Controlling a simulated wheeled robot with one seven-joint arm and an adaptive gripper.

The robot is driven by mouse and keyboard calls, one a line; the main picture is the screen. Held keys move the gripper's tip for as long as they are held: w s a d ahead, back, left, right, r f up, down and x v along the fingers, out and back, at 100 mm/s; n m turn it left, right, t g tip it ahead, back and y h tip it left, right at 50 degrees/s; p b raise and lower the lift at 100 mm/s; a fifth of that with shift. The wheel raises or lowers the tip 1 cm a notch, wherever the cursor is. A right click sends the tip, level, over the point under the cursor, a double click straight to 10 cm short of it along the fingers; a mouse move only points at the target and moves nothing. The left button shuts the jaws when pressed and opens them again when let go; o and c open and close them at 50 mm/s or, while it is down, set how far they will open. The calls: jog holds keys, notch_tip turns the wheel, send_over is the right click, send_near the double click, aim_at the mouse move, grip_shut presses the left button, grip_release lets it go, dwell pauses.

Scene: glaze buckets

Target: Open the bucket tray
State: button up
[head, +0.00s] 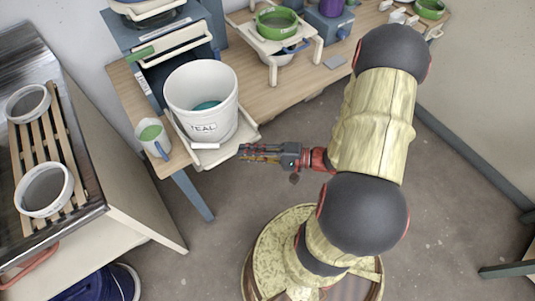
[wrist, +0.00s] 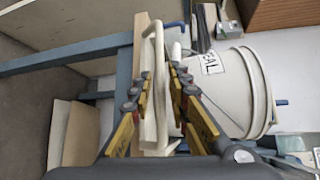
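The bucket tray (head: 238,141) is a pale slide-out tray under a large white bucket (head: 200,108) labelled TEAL, with teal glaze inside. A white bar handle (head: 205,146) is on the tray's front edge. My gripper (head: 243,152) points left toward the handle, a little to its right in the head view. In the wrist view my gripper (wrist: 160,82) is open, and the white handle (wrist: 154,95) appears between its yellow fingers. I cannot tell whether any finger touches it. The bucket (wrist: 228,88) shows on the right there.
A blue bench leg (head: 192,194) is below. A counter with two bowls (head: 43,190) is at far left. The floor (head: 225,215) around the gripper is clear.

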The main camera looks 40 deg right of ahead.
jog(key=v, duration=0.7)
dwell(0.6)
